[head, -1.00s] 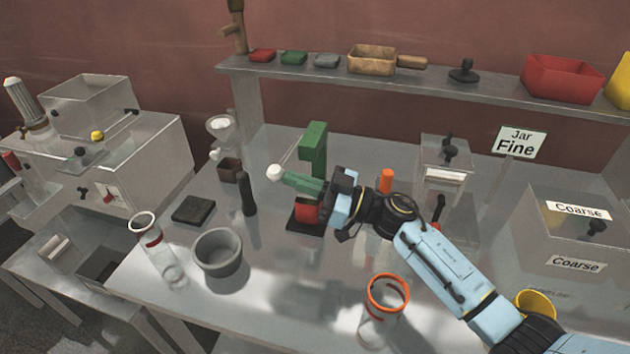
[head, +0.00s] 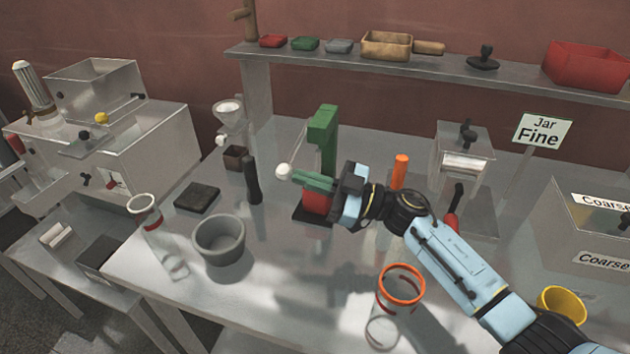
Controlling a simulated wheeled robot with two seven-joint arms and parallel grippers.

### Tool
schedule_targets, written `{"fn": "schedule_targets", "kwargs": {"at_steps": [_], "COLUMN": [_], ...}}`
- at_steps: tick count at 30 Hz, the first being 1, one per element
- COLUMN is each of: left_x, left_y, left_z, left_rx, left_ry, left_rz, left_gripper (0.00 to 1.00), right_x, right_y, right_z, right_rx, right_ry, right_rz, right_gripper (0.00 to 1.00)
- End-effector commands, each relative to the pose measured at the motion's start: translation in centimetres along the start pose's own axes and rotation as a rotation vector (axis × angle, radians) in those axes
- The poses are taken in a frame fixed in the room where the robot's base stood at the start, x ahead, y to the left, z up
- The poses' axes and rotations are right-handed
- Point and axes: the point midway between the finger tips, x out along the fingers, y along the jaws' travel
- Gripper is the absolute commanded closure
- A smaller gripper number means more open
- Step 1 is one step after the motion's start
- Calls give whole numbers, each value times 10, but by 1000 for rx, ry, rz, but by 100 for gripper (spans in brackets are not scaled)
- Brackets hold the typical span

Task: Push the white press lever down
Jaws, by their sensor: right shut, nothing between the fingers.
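The green press (head: 324,122) stands on a dark base near the middle of the table, with a red part (head: 317,202) low on it. Its thin lever (head: 304,153) slopes down to the left and ends in a round white knob (head: 283,171). My right gripper (head: 303,181) reaches across the front of the press from the right. Its green fingers are shut and empty, with tips just right of and slightly below the knob. I cannot tell whether they touch the lever. The gripper hides part of the press. My left gripper is not in view.
A black upright cylinder (head: 252,180), a grey bowl (head: 219,240) and a dark flat block (head: 197,197) lie left of the press. An orange cylinder (head: 400,170) stands right of my gripper. An orange-rimmed jar (head: 401,284) stands in front, near my forearm.

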Motion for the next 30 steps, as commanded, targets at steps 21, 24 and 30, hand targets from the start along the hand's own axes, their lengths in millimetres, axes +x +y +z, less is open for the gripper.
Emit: {"fn": "schedule_targets", "kwargs": {"at_steps": [21,24,30], "left_x": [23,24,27], "left_y": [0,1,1], "left_z": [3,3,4], "left_rx": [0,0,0], "left_ry": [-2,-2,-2], "left_rz": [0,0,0], "left_gripper": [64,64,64], "right_x": [2,2,1], "right_y": [-3,-3,-3], "right_z": [19,20,22], "right_rx": [-109,-117,-131], "right_ry": [3,3,4], "right_rz": [-32,-34,-38], "right_gripper": [100,100,100]}}
